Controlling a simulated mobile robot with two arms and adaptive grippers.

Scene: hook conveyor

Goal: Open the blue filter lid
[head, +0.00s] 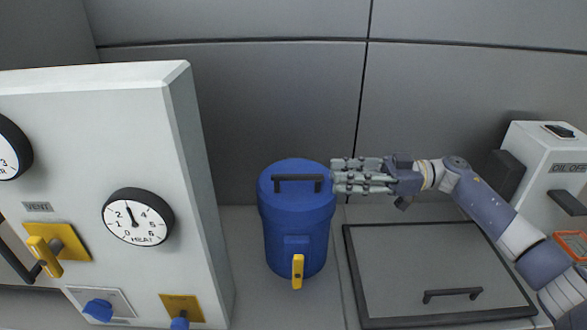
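The blue filter (296,235) is an upright blue canister on the grey counter, a little right of the panel. Its blue lid (296,170) sits on top and carries a dark bar handle (297,178). A yellow lever (297,271) hangs at its lower front. My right gripper (338,177) reaches in from the right, with its fingertips at the right edge of the lid, short of the handle. Its fingers point left and look spread apart, with nothing visible between them. I cannot tell whether they touch the lid. My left gripper is not in view.
A white panel (95,110) with gauges, yellow valves and blue knobs stands on the left. A grey hatch (425,265) with a dark rim and handle lies right of the filter. A white box (545,165) stands at the far right. A grey wall closes the back.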

